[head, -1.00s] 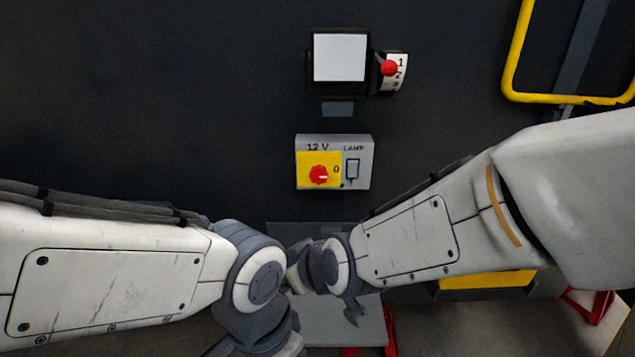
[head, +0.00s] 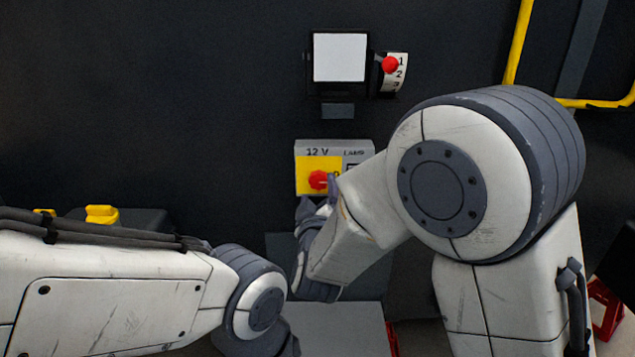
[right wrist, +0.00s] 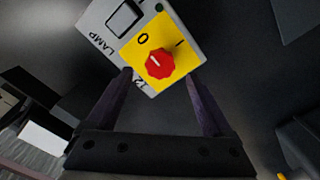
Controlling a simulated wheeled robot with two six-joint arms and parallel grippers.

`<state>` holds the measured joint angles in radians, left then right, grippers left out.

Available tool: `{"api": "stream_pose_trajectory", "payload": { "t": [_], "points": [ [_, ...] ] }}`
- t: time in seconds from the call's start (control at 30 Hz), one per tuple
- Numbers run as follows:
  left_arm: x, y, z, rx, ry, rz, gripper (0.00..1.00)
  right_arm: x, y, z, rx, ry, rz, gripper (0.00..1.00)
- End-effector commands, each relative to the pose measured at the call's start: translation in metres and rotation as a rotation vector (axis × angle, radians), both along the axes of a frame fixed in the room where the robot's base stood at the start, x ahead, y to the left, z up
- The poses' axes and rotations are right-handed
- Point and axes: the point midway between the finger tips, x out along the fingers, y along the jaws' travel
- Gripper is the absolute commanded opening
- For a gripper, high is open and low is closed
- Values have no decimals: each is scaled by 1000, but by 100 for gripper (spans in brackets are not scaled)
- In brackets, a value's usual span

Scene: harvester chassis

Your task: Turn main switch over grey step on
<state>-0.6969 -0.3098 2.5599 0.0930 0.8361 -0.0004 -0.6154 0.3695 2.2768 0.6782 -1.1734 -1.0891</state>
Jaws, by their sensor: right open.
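The main switch is a red knob (head: 318,180) on a yellow plate (head: 309,163), set in a grey box marked 12 V (head: 340,145) on the dark wall. The right wrist view shows the knob (right wrist: 160,63) with its white mark towards the 0. My right gripper (head: 317,197) is open just in front of and below the knob. In the right wrist view, its two fingertips (right wrist: 160,74) stand either side of the knob, apart from it. The grey step (head: 335,325) is below. My left gripper is out of view; only its arm shows.
A lamp switch (right wrist: 123,18) is beside the knob on the same box. Above are a white screen (head: 339,57) and a red-knobbed lever (head: 390,65) with a numbered scale. A yellow rail (head: 518,45) is at upper right. The wall to the left is bare.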

Motion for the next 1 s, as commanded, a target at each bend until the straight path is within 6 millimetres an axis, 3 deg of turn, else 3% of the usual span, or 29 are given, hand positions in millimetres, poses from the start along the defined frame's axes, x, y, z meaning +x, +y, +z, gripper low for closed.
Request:
{"api": "stream_pose_trajectory", "payload": {
  "t": [0.23,0.63,0.67,0.87,1.0],
  "points": [
    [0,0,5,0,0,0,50,37,0,0,0,1,-1,86],
    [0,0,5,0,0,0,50,45,0,0,1,1,2,86],
    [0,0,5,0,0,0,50,45,0,0,1,1,2,78],
    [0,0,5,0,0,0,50,45,0,0,1,1,2,1],
    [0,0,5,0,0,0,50,45,0,0,4,1,2,0]
  ]
}}
